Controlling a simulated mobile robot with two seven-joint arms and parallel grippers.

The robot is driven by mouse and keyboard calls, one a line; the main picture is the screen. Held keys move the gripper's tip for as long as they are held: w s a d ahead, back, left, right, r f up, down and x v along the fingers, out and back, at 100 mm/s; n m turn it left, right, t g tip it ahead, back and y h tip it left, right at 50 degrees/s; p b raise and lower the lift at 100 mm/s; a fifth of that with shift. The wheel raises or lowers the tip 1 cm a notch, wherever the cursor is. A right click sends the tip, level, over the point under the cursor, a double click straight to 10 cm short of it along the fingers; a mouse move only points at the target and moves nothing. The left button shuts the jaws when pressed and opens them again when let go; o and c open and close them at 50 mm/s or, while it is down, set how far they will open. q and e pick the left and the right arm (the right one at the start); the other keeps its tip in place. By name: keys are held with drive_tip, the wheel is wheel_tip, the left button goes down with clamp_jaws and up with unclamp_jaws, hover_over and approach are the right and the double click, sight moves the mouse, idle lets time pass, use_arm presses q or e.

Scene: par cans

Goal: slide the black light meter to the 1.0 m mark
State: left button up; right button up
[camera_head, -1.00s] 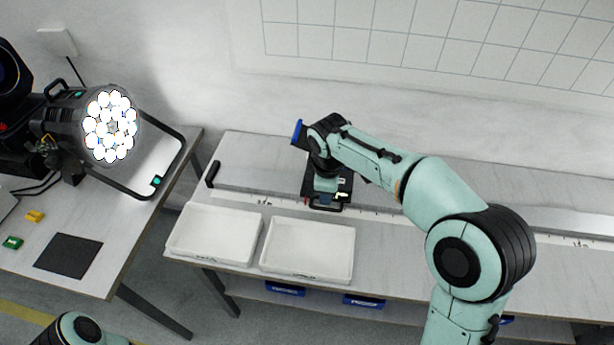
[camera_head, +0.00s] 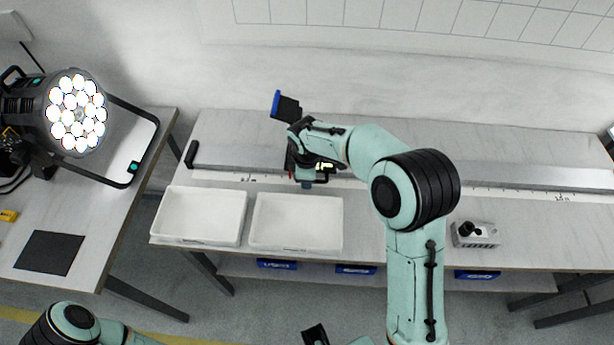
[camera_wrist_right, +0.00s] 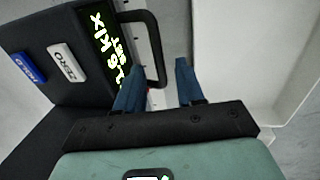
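The black light meter (camera_head: 303,160) stands on the rail behind the right tray, its blue-ended head tilted up to the left. In the right wrist view the meter (camera_wrist_right: 75,35) shows a lit display, a white button and a dark loop handle (camera_wrist_right: 157,60). My right gripper (camera_head: 307,184) is at the meter's front side. In the wrist view its blue fingers (camera_wrist_right: 158,80) are apart, with the handle's bar near the left finger and a clear gap to the right one.
Two white trays (camera_head: 160,222) (camera_head: 258,230) stand in front of the rail. A grey box with a black knob (camera_head: 480,238) is at the right. A bright lamp (camera_head: 75,112) is on the left table. The rail right of my arm looks clear.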

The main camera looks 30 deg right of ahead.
drive_tip(key=shift+w+f, duration=0.1)
drive_tip(key=shift+f, duration=0.35)
drive_tip(key=shift+c, duration=0.3)
clamp_jaws()
drive_tip(key=shift+d, duration=0.1)
